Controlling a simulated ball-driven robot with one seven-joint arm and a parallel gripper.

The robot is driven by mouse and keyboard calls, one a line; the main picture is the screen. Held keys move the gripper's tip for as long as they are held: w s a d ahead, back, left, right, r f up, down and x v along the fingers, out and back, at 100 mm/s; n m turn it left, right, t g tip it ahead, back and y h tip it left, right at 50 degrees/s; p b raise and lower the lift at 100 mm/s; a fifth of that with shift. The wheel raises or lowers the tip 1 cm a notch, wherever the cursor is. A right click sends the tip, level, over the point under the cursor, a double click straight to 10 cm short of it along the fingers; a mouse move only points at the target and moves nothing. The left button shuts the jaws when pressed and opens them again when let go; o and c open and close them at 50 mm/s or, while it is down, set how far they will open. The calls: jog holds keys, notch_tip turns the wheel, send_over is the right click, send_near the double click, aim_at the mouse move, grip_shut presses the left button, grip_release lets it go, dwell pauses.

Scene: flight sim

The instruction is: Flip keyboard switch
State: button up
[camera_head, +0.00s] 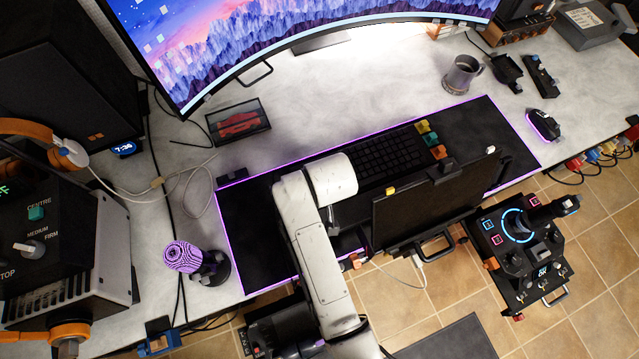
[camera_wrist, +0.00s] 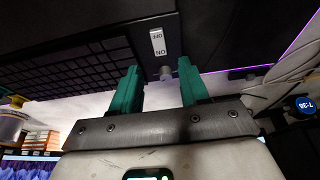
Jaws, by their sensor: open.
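The black keyboard (camera_head: 385,160) lies on the dark desk mat, partly hidden by my arm in the head view. In the wrist view the keyboard (camera_wrist: 70,70) fills the upper left. I see no contact, and cannot judge the depth. My gripper's fingers are hidden in the head view.
A dark panel (camera_head: 430,205) with a handle stands at the mat's front edge, right of my arm. A mug (camera_head: 462,75) and a mouse (camera_head: 543,125) are at the right. The curved monitor (camera_head: 290,30) is behind.

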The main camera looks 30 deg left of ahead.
jog(key=shift+v, duration=2.6)
